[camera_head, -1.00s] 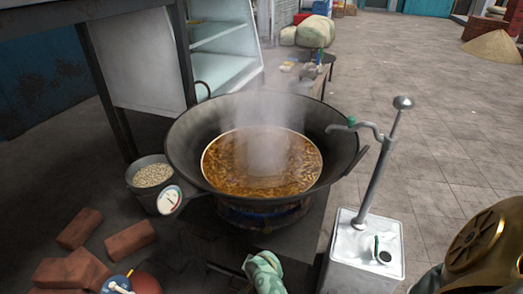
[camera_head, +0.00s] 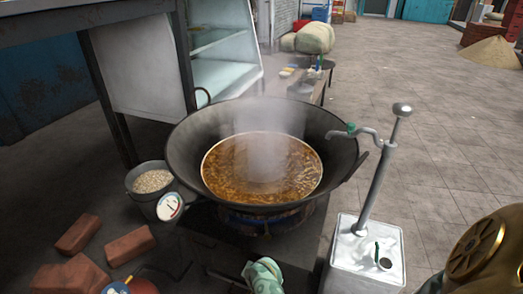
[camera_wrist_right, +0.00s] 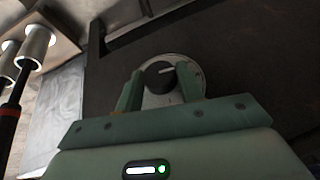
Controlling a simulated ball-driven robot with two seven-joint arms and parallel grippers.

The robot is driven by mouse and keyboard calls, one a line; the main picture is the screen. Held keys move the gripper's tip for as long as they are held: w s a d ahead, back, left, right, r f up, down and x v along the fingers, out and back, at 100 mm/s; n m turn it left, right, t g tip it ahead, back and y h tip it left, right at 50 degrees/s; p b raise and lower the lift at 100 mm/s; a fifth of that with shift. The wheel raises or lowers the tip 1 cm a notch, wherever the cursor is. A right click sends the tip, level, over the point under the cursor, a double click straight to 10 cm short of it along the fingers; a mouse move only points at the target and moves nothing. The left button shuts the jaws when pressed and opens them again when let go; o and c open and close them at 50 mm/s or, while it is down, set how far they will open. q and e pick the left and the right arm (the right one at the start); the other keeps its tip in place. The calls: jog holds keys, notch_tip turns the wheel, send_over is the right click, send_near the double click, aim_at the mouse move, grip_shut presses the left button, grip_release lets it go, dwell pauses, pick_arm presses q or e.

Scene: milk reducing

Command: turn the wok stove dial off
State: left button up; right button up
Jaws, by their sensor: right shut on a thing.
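The wok (camera_head: 340,150) sits on the stove with brown, steaming food in it. A blue flame glow (camera_head: 262,215) shows under it. The stove dial, a dark round knob (camera_wrist_right: 157,77) with a pale mark on a round silver plate, shows in the right wrist view. The mark points roughly right in that picture. My right gripper (camera_wrist_right: 158,88) is shut on the knob, one green finger on each side. In the head view my right gripper and forearm (camera_head: 264,275) show at the bottom, below the wok; the dial is hidden there. My left gripper is not in view.
A metal can with a hand pump (camera_head: 340,250) stands right of my right arm. A bucket of pale grains (camera_head: 145,185) and loose bricks (camera_head: 78,234) lie to the left. A round white gauge (camera_head: 169,206) shows by the wok's left rim.

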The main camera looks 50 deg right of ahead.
dwell(0.7)
jog(key=o, duration=1)
